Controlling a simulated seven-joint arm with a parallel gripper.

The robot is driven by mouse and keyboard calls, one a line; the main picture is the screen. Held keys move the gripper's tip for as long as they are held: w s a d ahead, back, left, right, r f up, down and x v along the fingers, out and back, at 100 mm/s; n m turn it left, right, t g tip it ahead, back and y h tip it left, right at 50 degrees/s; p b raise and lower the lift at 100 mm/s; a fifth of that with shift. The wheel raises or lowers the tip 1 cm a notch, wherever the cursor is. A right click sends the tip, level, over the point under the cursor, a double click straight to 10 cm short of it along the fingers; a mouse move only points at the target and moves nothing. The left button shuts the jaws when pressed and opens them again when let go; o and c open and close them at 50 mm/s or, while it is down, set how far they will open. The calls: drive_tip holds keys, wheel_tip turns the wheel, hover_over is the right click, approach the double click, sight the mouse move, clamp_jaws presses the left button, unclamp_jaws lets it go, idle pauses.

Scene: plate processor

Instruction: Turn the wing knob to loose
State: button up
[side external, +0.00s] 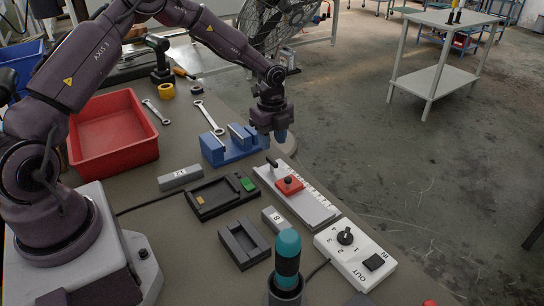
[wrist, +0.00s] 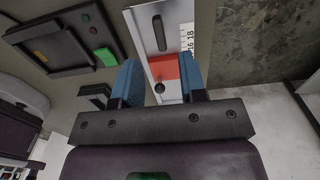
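A white rail with a printed scale (side external: 309,203) lies on the bench, also in the wrist view (wrist: 148,22). A small black elongated piece, which looks like the wing knob (side external: 272,162), sits at its far end. In the wrist view the wing knob (wrist: 159,32) lies roughly lengthwise along the rail. A red slider (side external: 290,186) with a round black knob sits nearer the middle. My gripper (side external: 281,135) has blue fingers and hangs above the rail's far end. In the wrist view its fingers (wrist: 159,62) are apart with nothing held between them. No loose or tight marking is readable.
A blue fixture (side external: 232,151) stands left of the gripper, close by. A black tray with a green button (side external: 248,184) lies left of the rail. A white control box (side external: 352,258) and a teal-topped tool (side external: 288,252) stand nearer the camera. A red bin (side external: 112,135) is far left.

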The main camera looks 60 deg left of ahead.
sight(272, 160)
wheel_tip(272, 160, down, 6)
drive_tip(key=shift+r, duration=0.1)
clamp_jaws()
